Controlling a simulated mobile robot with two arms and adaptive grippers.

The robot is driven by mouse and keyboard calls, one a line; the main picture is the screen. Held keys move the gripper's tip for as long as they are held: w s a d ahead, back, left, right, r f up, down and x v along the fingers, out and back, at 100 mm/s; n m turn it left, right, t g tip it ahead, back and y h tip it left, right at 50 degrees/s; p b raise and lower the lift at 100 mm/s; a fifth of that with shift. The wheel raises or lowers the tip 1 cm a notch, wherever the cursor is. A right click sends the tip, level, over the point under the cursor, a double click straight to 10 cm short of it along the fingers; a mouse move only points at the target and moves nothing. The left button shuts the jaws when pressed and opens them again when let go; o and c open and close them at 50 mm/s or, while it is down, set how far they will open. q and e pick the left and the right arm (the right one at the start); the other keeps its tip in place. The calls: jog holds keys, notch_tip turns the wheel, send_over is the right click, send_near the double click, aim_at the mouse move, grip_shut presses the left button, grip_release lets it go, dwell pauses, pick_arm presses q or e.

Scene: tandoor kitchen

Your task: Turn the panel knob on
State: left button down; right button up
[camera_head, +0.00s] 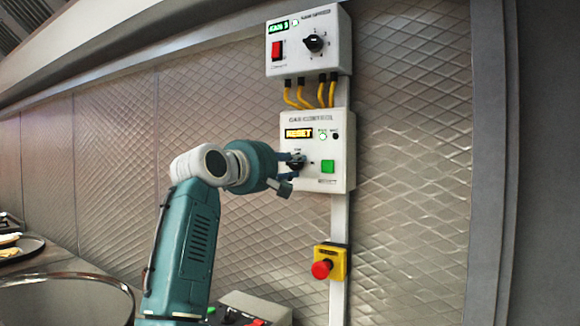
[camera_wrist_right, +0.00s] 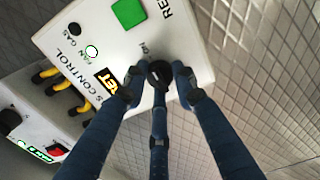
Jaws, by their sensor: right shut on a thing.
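The panel knob (camera_head: 295,162) is a dark round knob on the lower white control box (camera_head: 343,150). It also shows in the wrist view (camera_wrist_right: 160,70), partly hidden by the fingers. My right gripper (camera_head: 291,172) reaches the box from the left. In the wrist view my right gripper (camera_wrist_right: 158,84) has its three dark blue fingers closed around the knob. An "ON" mark is printed on the box beside the knob in the wrist view. The amber display (camera_head: 299,132) on this box seems to read "RESET". My left gripper is not in view.
An upper white box (camera_head: 330,65) has a black knob (camera_head: 314,43) and a red switch (camera_head: 277,49). Yellow cables join the boxes. A green button (camera_head: 328,166) is right of the gripper. A red stop button (camera_head: 322,269) sits below. Quilted metal wall surrounds them.

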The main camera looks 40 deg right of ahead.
dwell(0.4)
jog(key=o, duration=1.2)
jog(key=shift+c, duration=0.2)
jog(key=v, duration=1.2)
